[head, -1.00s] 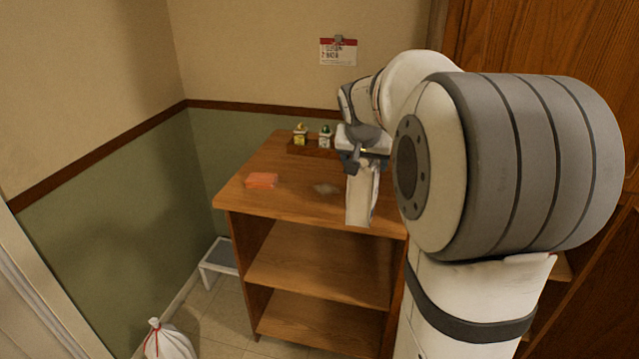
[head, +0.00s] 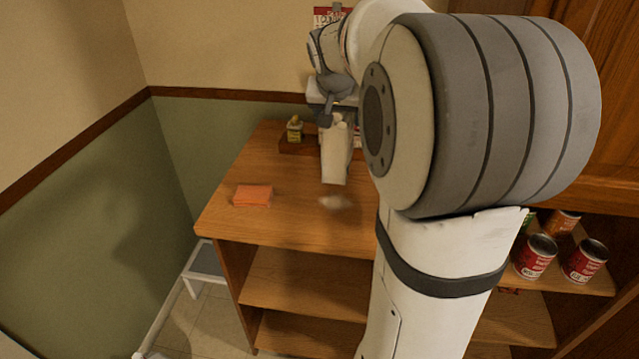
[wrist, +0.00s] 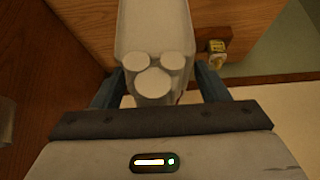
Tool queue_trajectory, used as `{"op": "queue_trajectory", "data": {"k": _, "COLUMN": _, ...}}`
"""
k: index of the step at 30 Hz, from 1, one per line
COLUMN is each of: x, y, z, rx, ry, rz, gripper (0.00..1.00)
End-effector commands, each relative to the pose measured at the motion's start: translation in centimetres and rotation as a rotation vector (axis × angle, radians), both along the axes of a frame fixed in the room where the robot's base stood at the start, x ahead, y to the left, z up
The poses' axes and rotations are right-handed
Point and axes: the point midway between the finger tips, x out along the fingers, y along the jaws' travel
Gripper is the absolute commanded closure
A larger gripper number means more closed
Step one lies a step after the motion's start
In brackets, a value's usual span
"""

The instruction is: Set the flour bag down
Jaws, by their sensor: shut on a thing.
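The flour bag (head: 335,155) is a pale, upright block hanging below my gripper (head: 335,116) in the head view, over the wooden counter top (head: 290,195). Whether its bottom touches the wood I cannot tell. In the wrist view the bag (wrist: 150,25) sits between the two dark fingers of my gripper (wrist: 155,82), which are shut on it. Its near end shows several round pale shapes.
An orange block (head: 252,196) lies at the counter's left. A whitish patch (head: 335,203) marks the wood in front of the bag. A small yellow-topped bottle (head: 294,130) stands on a dark tray (head: 290,146) at the back. Red cans (head: 536,257) stand on a shelf at right.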

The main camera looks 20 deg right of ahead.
Motion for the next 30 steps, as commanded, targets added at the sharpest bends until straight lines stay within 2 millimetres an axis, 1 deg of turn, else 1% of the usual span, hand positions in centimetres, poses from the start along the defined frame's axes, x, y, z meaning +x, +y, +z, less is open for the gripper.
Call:
{"op": "queue_trajectory", "data": {"k": 2, "x": -0.1, "y": -0.2, "z": -0.5, "rx": -0.001, "ry": 0.000, "rz": -0.003, "gripper": 1.00}}
{"op": "queue_trajectory", "data": {"k": 9, "x": -0.2, "y": -0.5, "z": -4.3, "rx": -0.001, "ry": 0.000, "rz": -0.010, "gripper": 1.00}}
{"op": "queue_trajectory", "data": {"k": 12, "x": -0.2, "y": -0.5, "z": -5.5, "rx": -0.001, "ry": -0.001, "rz": -0.011, "gripper": 1.00}}
{"op": "queue_trajectory", "data": {"k": 19, "x": -0.2, "y": -0.5, "z": -6.9, "rx": -0.001, "ry": -0.003, "rz": -0.012, "gripper": 1.00}}
{"op": "queue_trajectory", "data": {"k": 25, "x": -0.2, "y": -0.5, "z": -9.5, "rx": 0.000, "ry": -0.001, "rz": -0.012, "gripper": 1.00}}
{"op": "queue_trajectory", "data": {"k": 27, "x": -0.2, "y": -0.5, "z": -9.8, "rx": -0.001, "ry": -0.003, "rz": -0.013, "gripper": 1.00}}
{"op": "queue_trajectory", "data": {"k": 30, "x": -0.2, "y": -0.6, "z": -9.8, "rx": -0.001, "ry": -0.004, "rz": -0.012, "gripper": 1.00}}
